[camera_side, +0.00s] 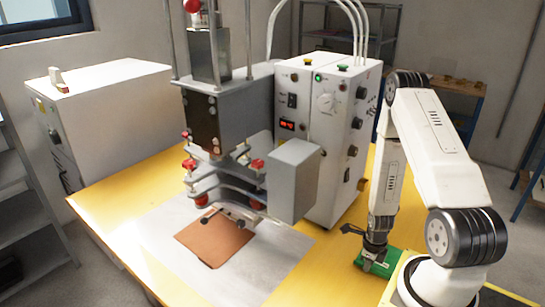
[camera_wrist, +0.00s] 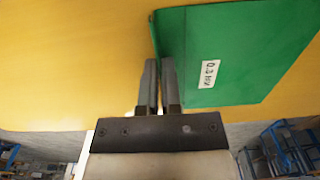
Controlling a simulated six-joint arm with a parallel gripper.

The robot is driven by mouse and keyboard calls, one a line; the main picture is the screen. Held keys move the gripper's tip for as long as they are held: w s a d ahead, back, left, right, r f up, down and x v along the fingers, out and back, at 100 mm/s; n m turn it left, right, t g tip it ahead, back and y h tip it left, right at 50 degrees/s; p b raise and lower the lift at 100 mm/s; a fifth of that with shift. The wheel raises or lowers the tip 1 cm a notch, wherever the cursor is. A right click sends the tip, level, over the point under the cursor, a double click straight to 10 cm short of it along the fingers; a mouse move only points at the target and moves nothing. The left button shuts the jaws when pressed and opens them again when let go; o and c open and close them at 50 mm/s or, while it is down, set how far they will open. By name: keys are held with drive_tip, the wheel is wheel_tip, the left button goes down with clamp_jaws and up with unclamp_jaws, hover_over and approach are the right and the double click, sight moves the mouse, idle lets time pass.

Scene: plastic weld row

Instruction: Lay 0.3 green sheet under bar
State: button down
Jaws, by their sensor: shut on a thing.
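The green sheet (camera_wrist: 235,50) bears a white label that seems to read 0.3 mm. My gripper (camera_wrist: 158,65) is shut on the sheet's left edge in the wrist view. In the side view the green sheet (camera_side: 390,260) is at the right of the yellow table, partly hidden by my gripper (camera_side: 374,266) and arm. I cannot tell whether the sheet touches the table. The bar (camera_side: 230,216) is low on the welding machine, over a brown sheet (camera_side: 212,240) on the grey plate (camera_side: 270,258), well left of my gripper.
The press head (camera_side: 205,120) stands over the plate, with a grey box (camera_side: 293,180) at its right side. A white control cabinet (camera_side: 330,130) stands behind, between press and arm. The yellow table (camera_side: 335,262) is clear between the plate and my gripper.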

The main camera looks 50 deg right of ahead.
drive_tip(key=c, duration=0.8)
unclamp_jaws()
drive_tip(key=shift+r, duration=0.2)
drive_tip(key=shift+r, duration=5.9)
